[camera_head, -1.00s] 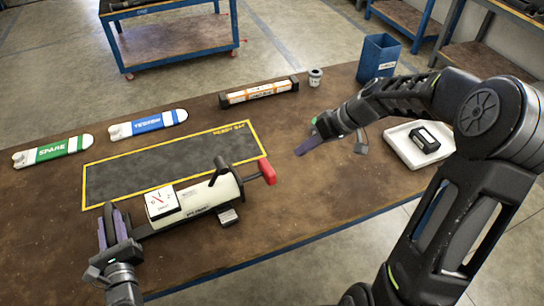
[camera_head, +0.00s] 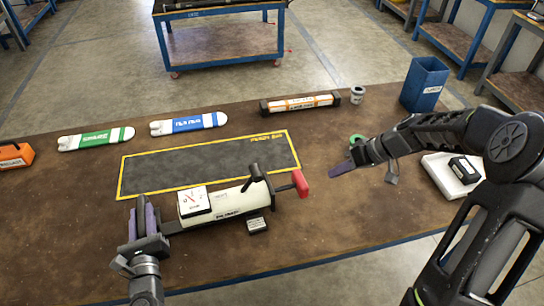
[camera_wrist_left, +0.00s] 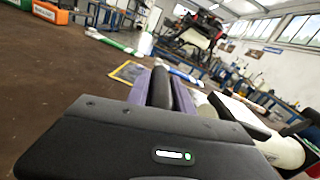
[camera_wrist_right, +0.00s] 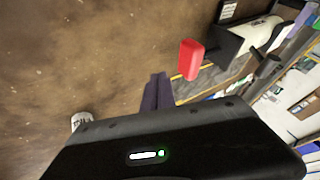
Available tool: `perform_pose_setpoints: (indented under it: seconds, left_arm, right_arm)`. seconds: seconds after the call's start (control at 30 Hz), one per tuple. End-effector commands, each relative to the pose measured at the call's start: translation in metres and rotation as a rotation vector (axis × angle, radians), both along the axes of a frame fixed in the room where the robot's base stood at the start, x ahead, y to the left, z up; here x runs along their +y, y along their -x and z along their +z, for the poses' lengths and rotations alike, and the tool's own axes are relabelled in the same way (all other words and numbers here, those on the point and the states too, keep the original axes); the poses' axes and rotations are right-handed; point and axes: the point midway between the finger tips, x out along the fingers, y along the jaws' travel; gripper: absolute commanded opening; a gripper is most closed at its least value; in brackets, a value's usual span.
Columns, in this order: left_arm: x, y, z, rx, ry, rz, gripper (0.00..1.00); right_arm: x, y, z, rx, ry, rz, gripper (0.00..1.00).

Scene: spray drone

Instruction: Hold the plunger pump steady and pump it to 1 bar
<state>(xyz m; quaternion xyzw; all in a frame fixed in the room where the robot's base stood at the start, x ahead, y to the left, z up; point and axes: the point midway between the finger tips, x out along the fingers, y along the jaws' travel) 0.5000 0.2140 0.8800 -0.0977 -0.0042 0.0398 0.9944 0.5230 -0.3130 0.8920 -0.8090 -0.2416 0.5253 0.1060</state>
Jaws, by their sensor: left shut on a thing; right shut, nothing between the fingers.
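The plunger pump (camera_head: 228,203) is a cream cylinder lying on its side on the table, with a square white gauge (camera_head: 194,202) near its left end. Its red handle (camera_head: 300,184) points right. My left gripper (camera_head: 147,222) is shut on the pump's dark left end; the left wrist view also shows the cream barrel (camera_wrist_left: 285,150). My right gripper (camera_head: 342,169) is shut and empty, a little to the right of the red handle and apart from it. The right wrist view shows the red handle (camera_wrist_right: 190,60) beyond the fingers (camera_wrist_right: 158,92). The gauge reading is too small to tell.
A yellow-outlined dark mat (camera_head: 150,173) lies behind the pump. Behind it are a green-white bar (camera_head: 96,138), a blue-white bar (camera_head: 188,123) and an orange-white bar (camera_head: 300,103). A blue bin (camera_head: 425,85) and a white tray (camera_head: 440,170) stand at right.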

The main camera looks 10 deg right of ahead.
Motion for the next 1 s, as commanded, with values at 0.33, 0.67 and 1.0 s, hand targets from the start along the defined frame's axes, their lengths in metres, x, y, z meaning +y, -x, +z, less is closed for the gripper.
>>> perform_pose_setpoints:
  seconds: [0.33, 0.67, 1.0]
  left_arm:
    - [0.000, 0.000, -0.001, 0.002, 0.003, -0.001, 0.00]
    - [0.000, 0.000, -0.001, 0.002, 0.003, 0.000, 0.00]
    - [0.000, 0.000, -0.001, 0.002, 0.003, 0.000, 0.00]
  right_arm:
    - [0.045, -0.011, -0.032, 0.000, 0.000, 0.002, 0.00]
    - [0.060, -0.009, -0.031, 0.000, -0.001, -0.001, 0.00]
    - [0.071, -0.009, -0.031, 0.000, -0.001, 0.001, 0.00]
